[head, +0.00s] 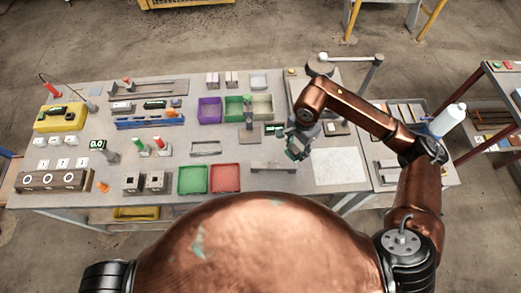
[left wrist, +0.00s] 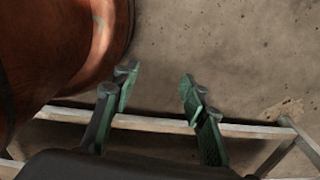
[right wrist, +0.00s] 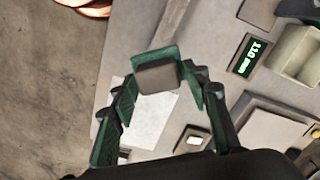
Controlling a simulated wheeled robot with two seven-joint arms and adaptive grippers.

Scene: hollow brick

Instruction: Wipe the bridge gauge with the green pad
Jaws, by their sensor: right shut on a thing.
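My right gripper (head: 297,148) is above the right part of the bench. In the right wrist view (right wrist: 160,84) its fingers are closed on the green pad (right wrist: 152,54), which has a grey block on it. The pad is held above the bench; its underside is hidden. A low grey bridge-shaped piece (head: 273,167), which looks like the bridge gauge, lies on the bench just left of and nearer than the right gripper. A grey strip at the top of the right wrist view seems to be part of it. My left gripper (left wrist: 157,86) is open and empty over bare floor.
A green tray (head: 192,180) and a red tray (head: 225,178) lie left of the bridge piece. A white sheet (head: 338,168) lies right of it. A lit readout (right wrist: 249,56) sits near the right gripper. A white bottle (head: 448,120) stands far right.

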